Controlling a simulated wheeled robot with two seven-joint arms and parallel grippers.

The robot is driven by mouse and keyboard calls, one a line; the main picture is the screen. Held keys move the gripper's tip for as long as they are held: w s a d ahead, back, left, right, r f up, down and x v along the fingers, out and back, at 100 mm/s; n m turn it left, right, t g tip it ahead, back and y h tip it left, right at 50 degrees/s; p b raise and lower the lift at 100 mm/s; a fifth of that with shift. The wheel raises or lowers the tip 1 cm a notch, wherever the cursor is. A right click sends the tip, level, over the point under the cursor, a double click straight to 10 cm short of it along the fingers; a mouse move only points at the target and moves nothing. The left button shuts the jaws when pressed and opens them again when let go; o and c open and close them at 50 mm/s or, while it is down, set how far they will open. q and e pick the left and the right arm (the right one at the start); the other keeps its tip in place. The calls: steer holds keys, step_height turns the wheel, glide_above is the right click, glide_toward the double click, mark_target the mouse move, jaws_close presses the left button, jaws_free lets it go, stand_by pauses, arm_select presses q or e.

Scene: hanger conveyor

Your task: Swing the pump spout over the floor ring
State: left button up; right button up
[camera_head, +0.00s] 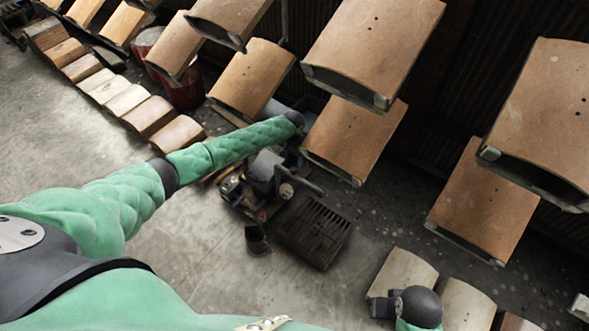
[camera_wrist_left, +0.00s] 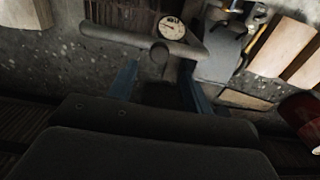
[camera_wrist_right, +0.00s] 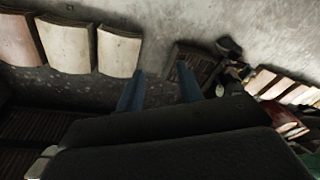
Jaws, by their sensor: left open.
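The left wrist view shows the gauge (camera_wrist_left: 171,27) and the grey pipe (camera_wrist_left: 140,43) just beyond my fingers. My left gripper (camera_wrist_left: 158,86) is open, with its blue fingers on either side of the pipe's downturned part; contact cannot be told. My right gripper (camera_wrist_right: 160,88) has its fingers apart and nothing between them. I cannot make out a floor ring for certain.
A dark floor grate (camera_head: 315,232) lies right of the pump. A small dark container (camera_head: 257,240) stands in front of it. Tan curved panels (camera_head: 372,45) hang overhead at the right. A row of panels (camera_head: 126,101) lies back left. The concrete floor at the left is clear.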

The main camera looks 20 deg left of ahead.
mark_target(293, 169)
arm_select(q)
steer(key=shift+f+p, duration=0.3)
steer(key=shift+f, duration=3.1)
arm_select(e)
steer(key=shift+w+a+f, duration=0.1)
steer(key=shift+w+f, duration=0.15)
steer(key=shift+f, duration=0.55)
steer(key=shift+w+f, duration=0.2)
steer(key=shift+f, duration=0.55)
arm_select(q)
jaws_close()
